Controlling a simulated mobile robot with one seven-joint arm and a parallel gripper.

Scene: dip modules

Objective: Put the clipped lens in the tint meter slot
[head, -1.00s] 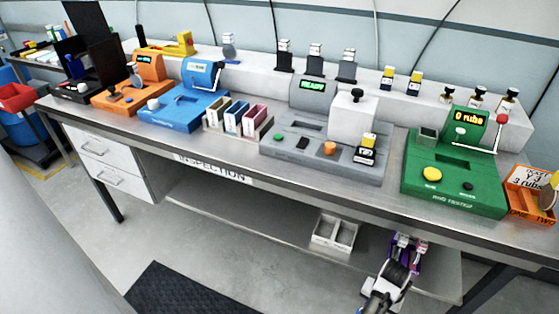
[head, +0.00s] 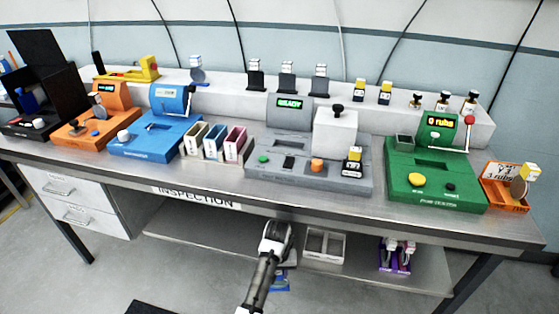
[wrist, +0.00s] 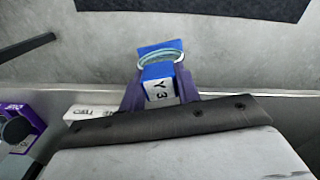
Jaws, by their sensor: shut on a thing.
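My gripper (head: 284,268) is in front of the bench, below the top's front edge and left of a white divided tray. In the wrist view the fingers (wrist: 160,92) are shut on a blue clip (wrist: 158,71) with a white label reading Y 3. The clip carries a clear round lens (wrist: 172,52). In the head view only a bit of blue (head: 281,284) shows below my gripper. On the bench stand an orange device (head: 95,125), a blue device (head: 155,138) and a grey device (head: 300,165) showing READY. I cannot read which is the tint meter.
A green rub tester (head: 435,185) and an orange tray (head: 503,202) stand at the right. Three small bins (head: 215,143) sit mid-bench. The white tray (head: 325,246) and a purple holder (head: 394,262) are on the lower shelf.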

